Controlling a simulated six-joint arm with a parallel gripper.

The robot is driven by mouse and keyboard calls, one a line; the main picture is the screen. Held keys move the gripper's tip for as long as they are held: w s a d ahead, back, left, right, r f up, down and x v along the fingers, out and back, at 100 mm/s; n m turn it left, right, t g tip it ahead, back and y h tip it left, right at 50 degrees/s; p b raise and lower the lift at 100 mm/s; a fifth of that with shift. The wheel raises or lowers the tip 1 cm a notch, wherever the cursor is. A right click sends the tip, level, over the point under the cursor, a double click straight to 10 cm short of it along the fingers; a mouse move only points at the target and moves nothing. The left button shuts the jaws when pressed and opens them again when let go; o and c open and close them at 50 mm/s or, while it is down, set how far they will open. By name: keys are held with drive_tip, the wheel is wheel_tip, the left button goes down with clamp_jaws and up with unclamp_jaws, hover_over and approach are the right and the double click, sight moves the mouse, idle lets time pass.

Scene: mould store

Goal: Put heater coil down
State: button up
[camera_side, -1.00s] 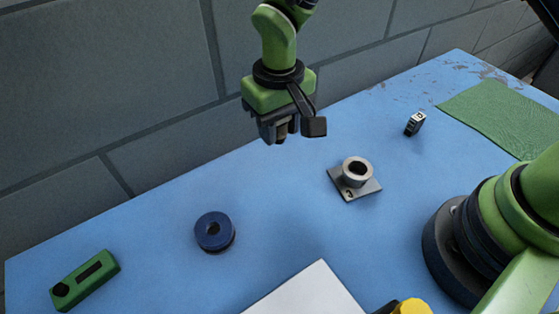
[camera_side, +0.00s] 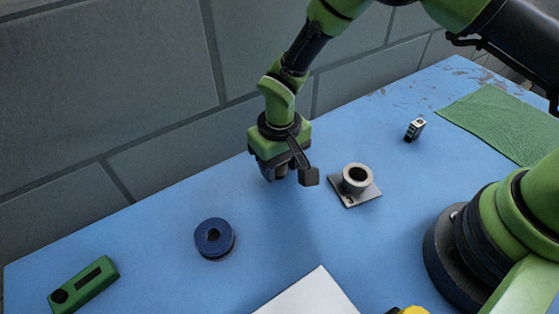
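My gripper (camera_side: 279,177) hangs in the air above the blue table, pointing down, left of a grey flanged sleeve. Its fingers look closed around a small dark grey-brown cylindrical piece, seemingly the heater coil (camera_side: 283,171). The fingers and the dark camera bracket hide much of it. The grey flanged sleeve (camera_side: 357,179) stands upright, with its round opening facing up, on a square plate marked with a number. My gripper is apart from the sleeve and from the table.
A blue ring (camera_side: 214,238) lies front left, and a green device (camera_side: 84,285) lies further left. A small black-and-white block (camera_side: 414,129) and a green cloth (camera_side: 500,120) are at the back right. A white sheet (camera_side: 312,295) lies in front. A grey block wall (camera_side: 110,100) runs behind.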

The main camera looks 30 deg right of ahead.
drive_tip(key=shift+o, duration=1.1)
wheel_tip(320, 180, up, 12)
drive_tip(key=shift+r, duration=0.25)
drive_tip(key=s+d+r+m+t+y, duration=0.15)
drive_tip(key=d+r, duration=0.35)
drive_tip(key=r, duration=0.5)
drive_tip(key=s+d+r+m+t, duration=0.1)
drive_tip(key=s+d+r, duration=0.3)
drive_tip(key=s, duration=0.4)
drive_tip(key=s+d+r+m+t, duration=0.1)
drive_tip(key=s+d+r+t, duration=0.3)
drive_tip(key=s, duration=0.4)
drive_tip(key=shift+s+d+t, duration=0.15)
drive_tip(key=shift+s+t, duration=0.2)
drive_tip(key=shift+m+y, duration=0.25)
